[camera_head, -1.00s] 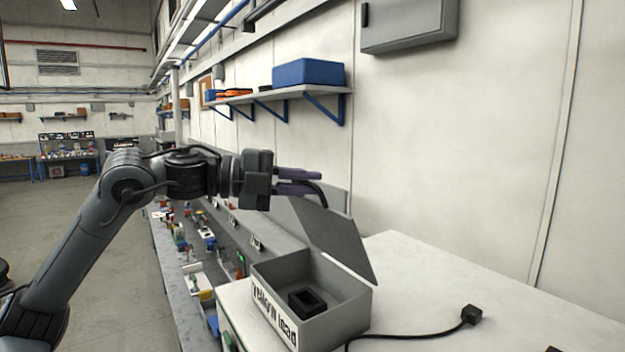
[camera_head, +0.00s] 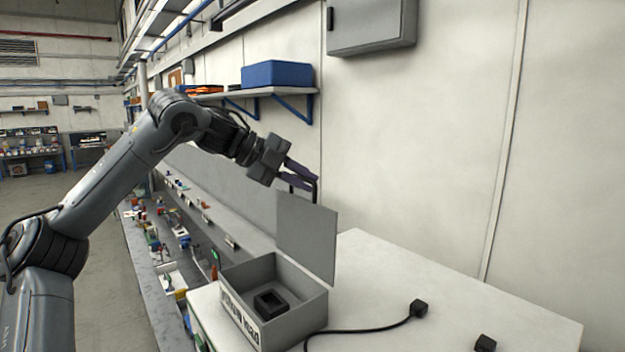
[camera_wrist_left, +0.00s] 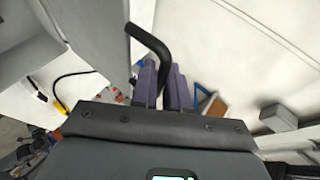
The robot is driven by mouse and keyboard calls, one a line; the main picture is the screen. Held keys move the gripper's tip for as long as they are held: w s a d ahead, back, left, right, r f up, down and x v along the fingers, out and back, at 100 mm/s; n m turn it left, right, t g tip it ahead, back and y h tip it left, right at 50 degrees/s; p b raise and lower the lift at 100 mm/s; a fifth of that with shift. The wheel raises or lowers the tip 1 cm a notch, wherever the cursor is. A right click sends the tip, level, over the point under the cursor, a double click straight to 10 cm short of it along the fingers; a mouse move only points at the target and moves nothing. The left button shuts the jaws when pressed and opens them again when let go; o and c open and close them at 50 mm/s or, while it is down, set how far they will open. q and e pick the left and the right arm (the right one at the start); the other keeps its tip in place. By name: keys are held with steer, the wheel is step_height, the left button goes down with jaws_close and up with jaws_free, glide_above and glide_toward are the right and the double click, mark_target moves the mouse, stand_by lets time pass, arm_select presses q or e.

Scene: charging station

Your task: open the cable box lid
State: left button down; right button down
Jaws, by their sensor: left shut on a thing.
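The grey cable box (camera_head: 292,323) stands on the white tabletop, with lettering on its front and a black block (camera_head: 270,303) inside. Its lid (camera_head: 306,235) stands open, roughly upright along the box's back right side. My left gripper (camera_head: 300,176) is above the lid's top edge, its purple fingers shut on the black lid handle (camera_head: 316,190). In the left wrist view, the bent handle (camera_wrist_left: 150,42) comes out from between the fingers (camera_wrist_left: 165,85). The handle's gripped part is hidden between the fingers. My right gripper is not in view.
A black cable runs from beside the box to a plug (camera_head: 418,308); another black plug (camera_head: 485,343) lies farther right. The rest of the white tabletop (camera_head: 400,270) is clear. A wall shelf (camera_head: 285,93) with a blue box (camera_head: 277,74) is behind the arm.

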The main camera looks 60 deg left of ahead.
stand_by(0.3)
arm_select(q)
steer(key=c, duration=1.2)
jaws_free()
steer(key=shift+a, duration=0.1)
steer(key=shift+s+a+r, duration=0.1)
steer(key=shift+s+r, duration=0.15)
steer(key=shift+s, duration=0.25)
steer(key=b+v, duration=0.2)
steer(key=v, duration=0.7)
steer(key=shift+s+r, duration=0.2)
steer(key=shift+r, duration=0.1)
